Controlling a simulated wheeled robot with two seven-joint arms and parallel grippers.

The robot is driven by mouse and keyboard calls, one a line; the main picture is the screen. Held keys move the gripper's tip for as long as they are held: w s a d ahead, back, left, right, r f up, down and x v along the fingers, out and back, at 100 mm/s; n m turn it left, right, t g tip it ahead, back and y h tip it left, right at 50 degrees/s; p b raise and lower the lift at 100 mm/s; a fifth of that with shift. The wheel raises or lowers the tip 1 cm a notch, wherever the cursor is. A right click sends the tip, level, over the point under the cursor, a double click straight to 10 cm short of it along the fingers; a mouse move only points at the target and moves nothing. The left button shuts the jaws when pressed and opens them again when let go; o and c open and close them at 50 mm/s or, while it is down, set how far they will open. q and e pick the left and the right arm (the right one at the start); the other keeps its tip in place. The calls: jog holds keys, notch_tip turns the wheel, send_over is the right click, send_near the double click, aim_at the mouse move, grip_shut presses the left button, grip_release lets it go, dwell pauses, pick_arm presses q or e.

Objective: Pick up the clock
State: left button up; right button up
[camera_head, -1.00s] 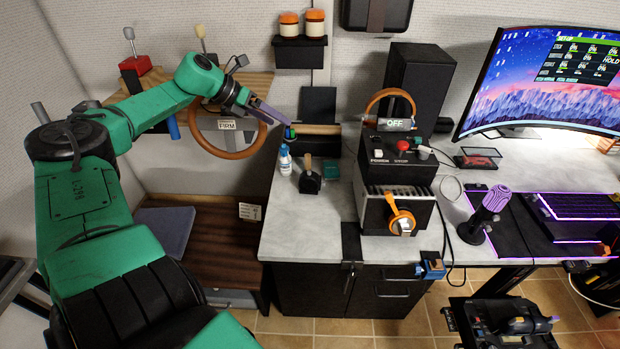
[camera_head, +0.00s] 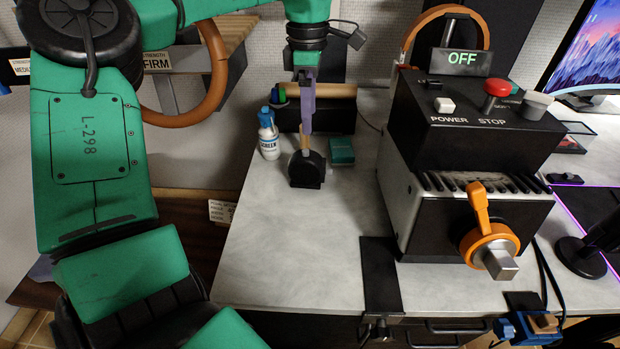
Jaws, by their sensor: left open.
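No clock face is visible. A small black rounded object (camera_head: 306,169) with a light brown upright piece stands on the grey desk (camera_head: 290,250) and may be the clock, but I cannot tell. My left gripper (camera_head: 306,130) points straight down over it in the head view, its purple fingers seen nearly edge-on. It is open, with its tips close to the brown piece; I cannot tell whether they touch. The fingers hide part of the brown piece. My right gripper is not in view.
A white bottle (camera_head: 268,136) stands left of the black object and a small green box (camera_head: 341,151) right of it. A dark organizer (camera_head: 340,119) is behind. The power box (camera_head: 468,125) with orange handles stands to the right. The desk in front is clear.

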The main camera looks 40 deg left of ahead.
aim_at(306, 168)
pick_arm(q)
jog(key=f, duration=0.1)
jog(key=s+f, duration=0.1)
jog(key=d+f, duration=0.1)
jog(key=shift+s+f, duration=0.25)
jog(key=shift+f, duration=0.05)
jog(key=f, duration=0.6)
jog(key=f+b, duration=0.1)
jog(key=f, duration=0.3)
jog(key=shift+s+a+f, duration=0.1)
jog(key=shift+s+a, duration=0.15)
jog(key=shift+w+f, duration=0.1)
jog(key=shift+f, duration=0.05)
grip_shut()
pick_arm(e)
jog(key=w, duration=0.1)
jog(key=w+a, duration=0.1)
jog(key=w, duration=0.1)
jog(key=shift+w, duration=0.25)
